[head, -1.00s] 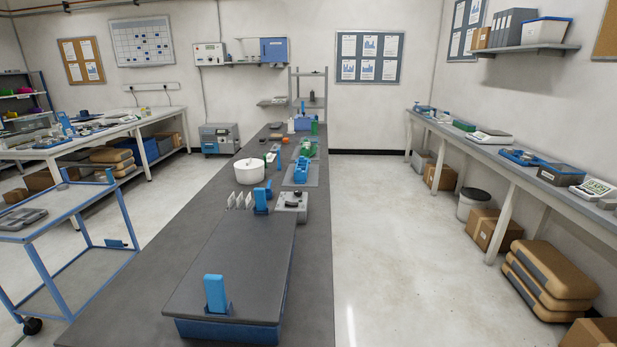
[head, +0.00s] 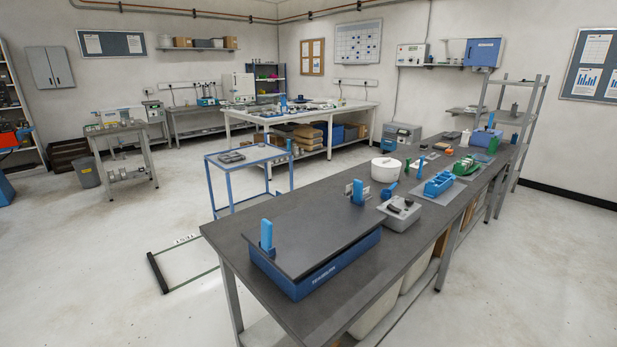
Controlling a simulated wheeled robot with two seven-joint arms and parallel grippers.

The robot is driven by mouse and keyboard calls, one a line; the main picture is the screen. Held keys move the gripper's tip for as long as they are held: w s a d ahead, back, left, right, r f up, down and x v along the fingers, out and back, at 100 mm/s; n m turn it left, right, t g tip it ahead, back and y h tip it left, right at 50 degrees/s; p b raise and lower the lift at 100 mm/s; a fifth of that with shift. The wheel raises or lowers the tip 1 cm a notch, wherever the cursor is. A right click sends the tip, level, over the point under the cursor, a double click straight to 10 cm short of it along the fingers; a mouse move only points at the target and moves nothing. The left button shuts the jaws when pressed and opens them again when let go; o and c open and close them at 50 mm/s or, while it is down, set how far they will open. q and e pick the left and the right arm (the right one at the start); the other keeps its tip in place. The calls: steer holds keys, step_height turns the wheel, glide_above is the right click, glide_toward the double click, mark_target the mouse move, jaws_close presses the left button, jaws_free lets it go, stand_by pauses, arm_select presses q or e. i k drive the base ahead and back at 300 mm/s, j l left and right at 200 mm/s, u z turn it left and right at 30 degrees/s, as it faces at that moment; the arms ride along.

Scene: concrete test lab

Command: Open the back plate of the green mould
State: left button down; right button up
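A green mould (head: 466,166) appears to lie low on a mat far along the dark bench (head: 345,290). It is small in the head view, and I cannot make out its back plate or whether that is open. A second green thing (head: 493,145), upright, stands farther back; I cannot tell what it is. A blue mould-like block (head: 439,183) sits on a grey mat in front of the low green one. Neither of my grippers is in view.
A large dark slab on a blue base (head: 312,278) covers the near bench end, with blue upright pieces (head: 267,235) on it. A grey box (head: 400,214) and white round tub (head: 385,169) stand beyond. A blue cart (head: 223,184) is behind the bench. Floor at right is clear.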

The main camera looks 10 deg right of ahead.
mark_target(459, 170)
steer(key=i+l+u, duration=0.2)
steer(key=l+u, duration=0.2)
steer(key=l, duration=0.35)
steer(key=i+l+u, duration=0.1)
steer(key=l+u, duration=0.3)
steer(key=l, duration=0.35)
steer(key=l+u, duration=0.4)
steer(key=l, duration=9)
steer(key=k+z, duration=0.05)
